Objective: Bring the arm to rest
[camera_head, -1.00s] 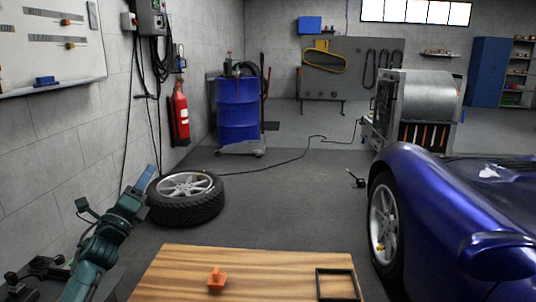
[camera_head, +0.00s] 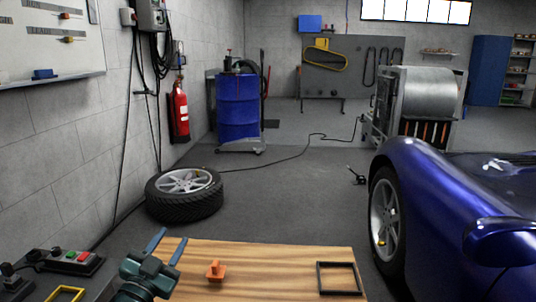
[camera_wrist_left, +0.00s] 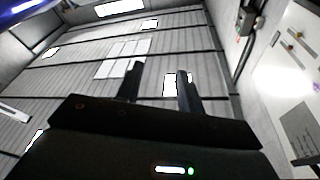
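My left gripper (camera_head: 172,237) shows at the lower left of the head view, at the left edge of the wooden table (camera_head: 255,262). Its two blue fingers stand apart and point up and away. In the left wrist view the gripper (camera_wrist_left: 160,70) also has its fingers apart, with nothing between them, and faces the ceiling. Only the hand end of the left arm shows in the head view. My right arm and gripper are out of view.
An orange block with a knob (camera_head: 216,271) sits on the table close right of the gripper. A dark square frame (camera_head: 338,279) lies farther right. A control box with buttons (camera_head: 72,260) is at left. The blue car (camera_head: 450,205) stands at right; a wheel (camera_head: 185,193) lies beyond.

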